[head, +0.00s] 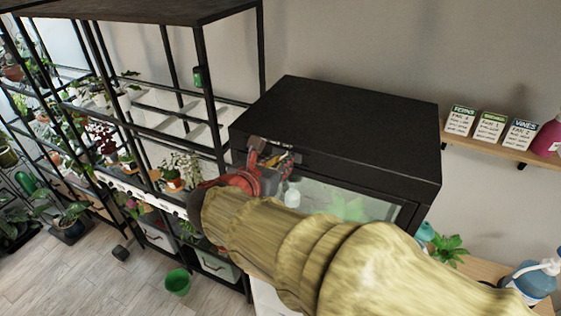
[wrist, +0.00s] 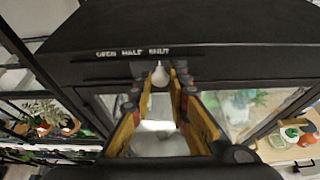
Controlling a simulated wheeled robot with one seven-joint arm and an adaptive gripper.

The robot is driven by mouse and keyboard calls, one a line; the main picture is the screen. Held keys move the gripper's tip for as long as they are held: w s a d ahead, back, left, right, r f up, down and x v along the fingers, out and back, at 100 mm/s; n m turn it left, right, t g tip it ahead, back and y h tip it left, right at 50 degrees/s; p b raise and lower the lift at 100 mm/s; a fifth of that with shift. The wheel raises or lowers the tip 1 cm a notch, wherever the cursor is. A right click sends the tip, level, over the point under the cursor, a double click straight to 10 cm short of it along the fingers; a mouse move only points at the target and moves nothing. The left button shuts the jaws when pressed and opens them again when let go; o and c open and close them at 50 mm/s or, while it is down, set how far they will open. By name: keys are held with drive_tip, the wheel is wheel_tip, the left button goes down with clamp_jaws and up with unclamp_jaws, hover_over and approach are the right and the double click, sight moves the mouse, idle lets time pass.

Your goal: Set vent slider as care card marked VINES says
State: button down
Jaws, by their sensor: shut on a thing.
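A black cabinet (head: 340,125) with glass front panes has the words OPEN, HALF and SHUT along its top front edge in the wrist view. The pale vent slider knob (wrist: 160,74) sits below the word SHUT. My gripper (wrist: 160,82) is shut on this knob, one finger on each side. In the head view my gripper (head: 272,160) is at the cabinet's upper front edge, and the knob cannot be made out there. The care card marked VINES (head: 519,135) stands rightmost of three cards on the wall shelf; its small lines are too blurred to read surely.
Black plant racks (head: 205,90) with several potted plants stand left of the cabinet. The wall shelf (head: 490,148) also holds a pink bottle (head: 549,138). A blue spray bottle (head: 533,280) is at lower right. A green bucket (head: 177,281) is on the floor.

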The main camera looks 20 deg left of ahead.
drive_tip(key=a+p, duration=0.2)
drive_tip(key=a, duration=0.5)
drive_tip(key=shift+w, duration=0.3)
drive_tip(key=shift+a+r, duration=0.15)
drive_tip(key=c, duration=1.8)
unclamp_jaws()
drive_tip(key=shift+a, duration=0.15)
drive_tip(key=shift+c, duration=0.2)
drive_tip(key=shift+o, duration=0.8)
drive_tip(key=v, duration=1.2)
